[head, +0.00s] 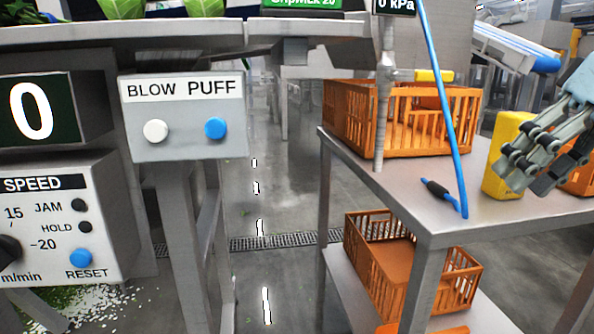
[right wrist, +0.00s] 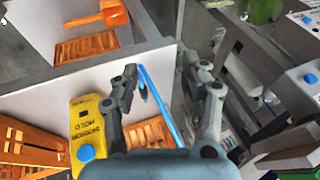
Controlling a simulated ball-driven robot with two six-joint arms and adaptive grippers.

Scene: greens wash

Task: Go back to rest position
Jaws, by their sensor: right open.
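My right gripper (head: 518,168) comes in from the right edge of the head view, above the steel table. In the right wrist view its two fingers (right wrist: 158,75) stand wide apart with nothing held between them. A yellow device (head: 505,140) stands on the table beside the fingers, which overlap its right side in the head view. In the right wrist view the yellow device (right wrist: 88,120) shows a dark label and a blue button, left of the fingers. I cannot tell whether a finger touches it. My left gripper is not in view.
An orange crate (head: 455,115) stands on the steel table (head: 450,185); another crate (head: 460,285) is on the shelf below. A blue hose (head: 440,75) hangs down to the table with a black piece beside it. A BLOW PUFF button panel (head: 185,118) stands left. Floor between is clear.

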